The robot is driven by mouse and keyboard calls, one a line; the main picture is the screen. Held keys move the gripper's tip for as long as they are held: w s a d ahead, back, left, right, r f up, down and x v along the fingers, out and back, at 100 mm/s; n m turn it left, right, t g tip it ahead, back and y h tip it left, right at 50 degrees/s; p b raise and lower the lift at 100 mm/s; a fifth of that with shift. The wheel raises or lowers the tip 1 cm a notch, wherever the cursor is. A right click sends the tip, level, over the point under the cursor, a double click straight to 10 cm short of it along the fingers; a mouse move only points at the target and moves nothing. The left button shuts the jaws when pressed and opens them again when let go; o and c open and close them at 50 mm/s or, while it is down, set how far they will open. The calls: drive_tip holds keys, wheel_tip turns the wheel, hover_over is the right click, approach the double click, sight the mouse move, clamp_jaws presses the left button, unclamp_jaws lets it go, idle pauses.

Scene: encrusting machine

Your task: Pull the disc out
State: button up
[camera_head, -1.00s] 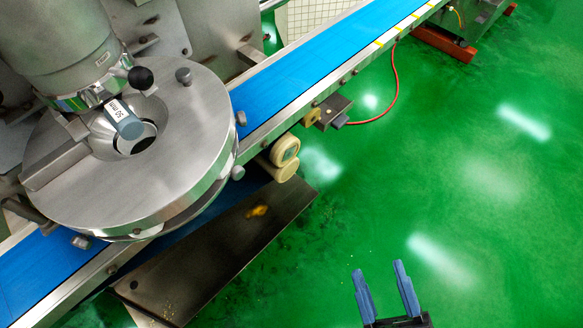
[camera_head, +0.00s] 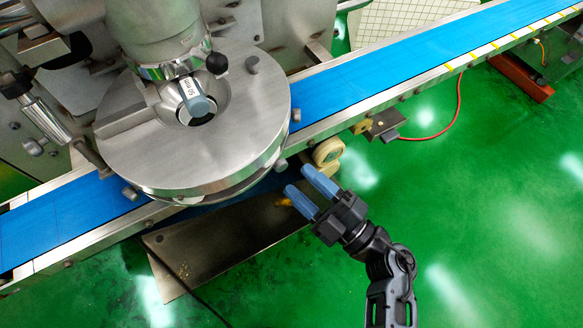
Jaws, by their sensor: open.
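The disc is the large round steel plate (camera_head: 240,135) of the machine, lying flat above the conveyor with small knobs around its edge. A round opening near its middle holds a blue-grey nozzle piece with a white label (camera_head: 196,97). My gripper (camera_head: 303,187) has two blue fingers, spread apart and empty. It points up and left toward the disc's front right edge, close to a rim knob (camera_head: 280,165), and looks apart from it in the picture. The underside of the disc is hidden.
A blue conveyor belt (camera_head: 390,68) runs diagonally under the disc. Cream rollers (camera_head: 328,151) sit by its front rail. A steel tray (camera_head: 200,255) slopes below. A red cable (camera_head: 457,110) hangs at right. The green floor (camera_head: 500,220) is clear on the right.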

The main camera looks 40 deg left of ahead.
sight(285, 169)
drive_tip(key=shift+x, duration=1.9)
drive_tip(key=shift+c, duration=0.4)
clamp_jaws()
